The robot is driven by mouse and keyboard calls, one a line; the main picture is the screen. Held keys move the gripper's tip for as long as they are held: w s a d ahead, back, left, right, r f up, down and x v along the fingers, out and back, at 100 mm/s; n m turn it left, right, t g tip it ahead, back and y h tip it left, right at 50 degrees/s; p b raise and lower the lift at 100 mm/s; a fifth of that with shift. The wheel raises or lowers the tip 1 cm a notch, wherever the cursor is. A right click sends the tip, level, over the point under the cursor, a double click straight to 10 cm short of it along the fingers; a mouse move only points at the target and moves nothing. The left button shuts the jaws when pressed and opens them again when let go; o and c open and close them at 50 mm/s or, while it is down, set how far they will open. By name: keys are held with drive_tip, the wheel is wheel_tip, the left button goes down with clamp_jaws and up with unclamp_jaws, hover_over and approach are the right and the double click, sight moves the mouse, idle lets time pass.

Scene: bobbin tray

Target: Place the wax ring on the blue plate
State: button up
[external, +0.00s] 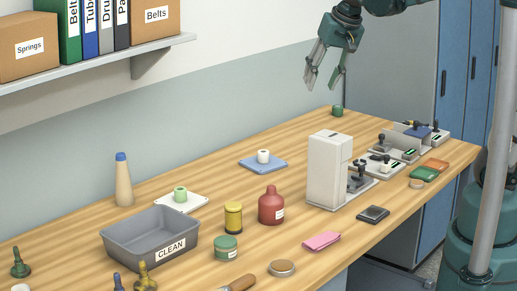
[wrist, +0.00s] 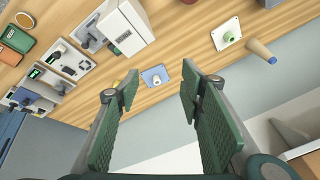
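The blue plate (external: 275,168) lies flat near the back edge of the table, with a small white ring-like piece (external: 263,156) standing on it. In the wrist view the blue plate (wrist: 149,73) and white piece (wrist: 157,81) show between my fingers, farther off. A similar pale green ring-like piece (external: 180,194) stands on a white plate (external: 198,203) at the left. I cannot tell for sure which is the wax ring. My gripper (external: 321,86) is open and empty, high above the table.
A tall white device (external: 328,170) stands right of the blue plate. A grey CLEAN bin (external: 122,241), beige cone (external: 123,185), yellow spool (external: 233,218) and red bottle (external: 271,206) stand left and front. A shelf (external: 110,60) juts from the wall. Wood around the blue plate is clear.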

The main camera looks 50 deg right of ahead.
drive_tip(key=s+a+f+n+t, duration=0.1)
drive_tip(key=s+a+f+n, duration=0.1)
drive_tip(key=s, duration=0.7)
drive_tip(key=s+a+f+n+t, duration=0.1)
drive_tip(key=s+a+f+n, duration=0.1)
drive_tip(key=s+n, duration=0.3)
drive_tip(key=s+f, duration=0.1)
drive_tip(key=s, duration=0.3)
drive_tip(key=shift+s+t, duration=0.3)
drive_tip(key=shift+s, duration=0.1)
